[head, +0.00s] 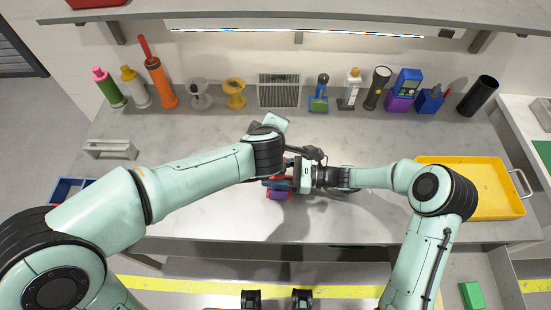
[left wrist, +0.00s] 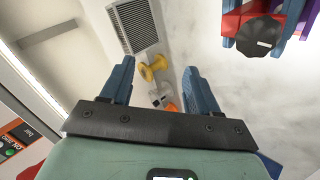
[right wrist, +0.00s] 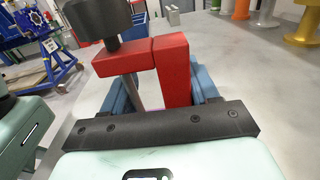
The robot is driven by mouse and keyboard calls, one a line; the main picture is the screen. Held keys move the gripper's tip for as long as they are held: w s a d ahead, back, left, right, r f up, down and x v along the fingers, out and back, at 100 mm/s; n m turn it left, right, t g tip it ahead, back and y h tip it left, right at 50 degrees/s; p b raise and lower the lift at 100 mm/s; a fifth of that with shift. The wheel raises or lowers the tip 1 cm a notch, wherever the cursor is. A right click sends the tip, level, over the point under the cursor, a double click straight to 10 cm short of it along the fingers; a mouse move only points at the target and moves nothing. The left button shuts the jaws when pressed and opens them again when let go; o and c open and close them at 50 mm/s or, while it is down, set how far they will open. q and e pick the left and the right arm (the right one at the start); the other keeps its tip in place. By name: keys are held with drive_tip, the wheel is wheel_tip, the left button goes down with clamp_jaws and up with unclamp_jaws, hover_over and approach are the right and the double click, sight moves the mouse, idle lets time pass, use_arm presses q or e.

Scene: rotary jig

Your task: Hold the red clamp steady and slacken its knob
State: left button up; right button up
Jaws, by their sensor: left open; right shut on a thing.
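The red clamp (right wrist: 173,72) stands between the blue fingers of my right gripper (right wrist: 165,95), which is shut on it. Its black knob (right wrist: 94,18) sits on a metal screw at the upper left of that view. In the left wrist view the black knob (left wrist: 262,36) shows at the top right, with red clamp (left wrist: 240,14) behind it. In the head view the clamp (head: 284,182) is partly hidden by my arms. My left gripper (left wrist: 158,85) is open and empty, apart from the knob. In the head view its body (head: 275,122) is beyond the clamp; its fingers are not clear.
A purple part (head: 278,195) sits at the clamp. A yellow tray (head: 490,185) lies at the right. Bottles, spools and tools line the back, with a vented panel (head: 279,92) among them. A grey block (head: 110,149) is at the left. The front table is mostly clear.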

use_arm(q)
drive_tip(key=s+d+f+m+t+y, duration=0.3)
drive_tip(key=s+d+f+y, duration=0.1)
drive_tip(key=s+y, duration=0.25)
drive_tip(key=s+d+f+m+t+y, duration=0.25)
drive_tip(key=s+d+y, duration=0.2)
drive_tip(key=s, duration=0.25)
drive_tip(key=x, duration=1.2)
drive_tip(key=shift+a+f, duration=0.45)
drive_tip(key=shift+f, duration=0.2)
drive_tip(key=shift+s+g, duration=0.15)
drive_tip(key=shift+g, duration=0.1)
drive_tip(key=shift+y, duration=0.3)
drive_tip(key=c, duration=1)
